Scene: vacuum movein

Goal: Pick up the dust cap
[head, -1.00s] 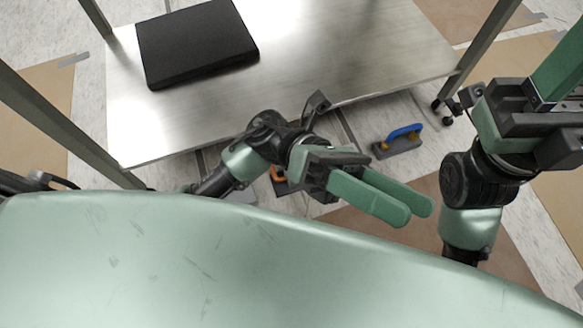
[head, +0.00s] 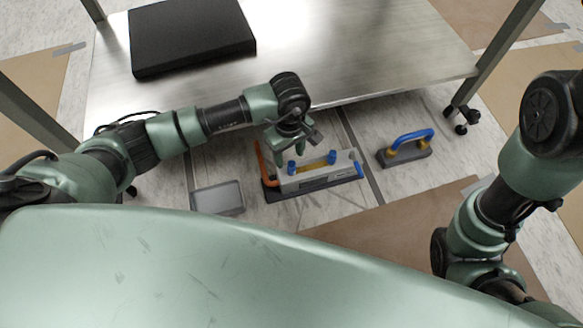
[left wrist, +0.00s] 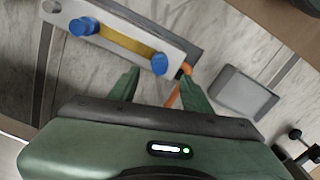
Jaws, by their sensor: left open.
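A long grey-white device (head: 318,178) with a yellow strip lies on the floor in front of the table. It carries blue knob-like caps (head: 331,157); in the left wrist view two show, the nearer one (left wrist: 160,63) and a farther one (left wrist: 82,27). I cannot tell which part is the dust cap. My left gripper (head: 286,156) points down over the left part of the device. It is open and empty, and its green fingers also show in the left wrist view (left wrist: 164,84), close to the nearer blue cap. My right gripper is out of view.
An orange handle (head: 264,163) stands at the device's left end. A grey flat box (head: 217,197) lies left of it, and a blue-handled tool (head: 405,146) lies to the right. The metal table (head: 370,50) bears a black case (head: 190,38).

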